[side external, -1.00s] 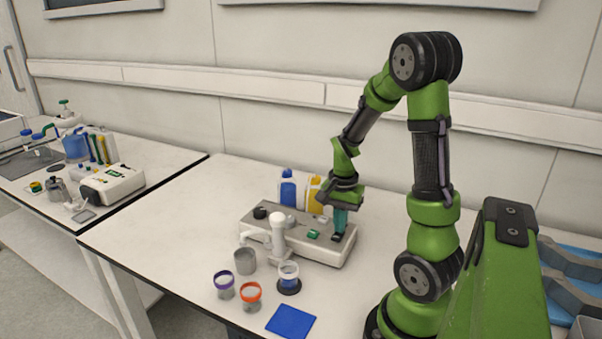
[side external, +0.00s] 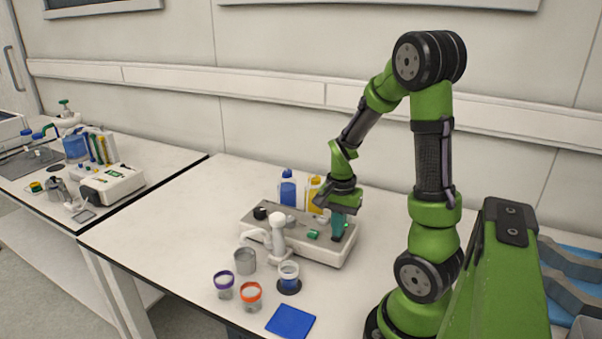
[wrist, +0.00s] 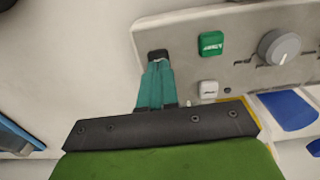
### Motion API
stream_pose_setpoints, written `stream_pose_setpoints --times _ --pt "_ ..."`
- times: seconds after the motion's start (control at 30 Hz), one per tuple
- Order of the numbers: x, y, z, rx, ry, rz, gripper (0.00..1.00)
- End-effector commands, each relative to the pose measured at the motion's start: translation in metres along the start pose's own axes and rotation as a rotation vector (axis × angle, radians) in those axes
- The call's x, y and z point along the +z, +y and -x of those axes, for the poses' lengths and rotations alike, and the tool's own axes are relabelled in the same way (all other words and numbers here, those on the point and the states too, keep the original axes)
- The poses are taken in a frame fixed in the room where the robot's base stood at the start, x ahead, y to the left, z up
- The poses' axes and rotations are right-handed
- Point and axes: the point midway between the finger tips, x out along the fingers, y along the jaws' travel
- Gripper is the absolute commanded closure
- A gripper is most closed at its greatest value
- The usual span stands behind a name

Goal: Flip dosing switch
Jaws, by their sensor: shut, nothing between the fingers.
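The dosing unit is a pale grey box (side external: 318,252) on the bench, and its panel (wrist: 185,60) fills the top of the wrist view. A small black switch (wrist: 157,54) sits near the panel's end. My gripper has teal fingers (wrist: 158,70) pressed together, with nothing between them. The fingertips are right at the black switch in the wrist view and cover part of it; I cannot tell if they touch. In the side view my gripper (side external: 338,236) points down at the right end of the unit, where its fingers hide the switch.
A green button (wrist: 210,43), a white button (wrist: 209,90) and a grey knob (wrist: 279,47) share the panel. Blue (side external: 288,188) and yellow (side external: 314,192) bottles stand behind the unit. Cups, including an orange-rimmed one (side external: 250,296), and a blue pad (side external: 290,321) lie in front.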

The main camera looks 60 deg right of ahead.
Motion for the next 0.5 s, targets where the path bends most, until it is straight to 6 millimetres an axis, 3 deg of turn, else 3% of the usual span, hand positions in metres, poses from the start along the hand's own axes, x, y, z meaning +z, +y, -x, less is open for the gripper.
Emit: stream_pose_setpoints --times 0.23,0.5 --pt "-0.001 -0.001 0.017 -0.006 0.003 0.001 1.0" --pt "0.0 -0.001 0.077 -0.006 0.004 0.001 1.0"
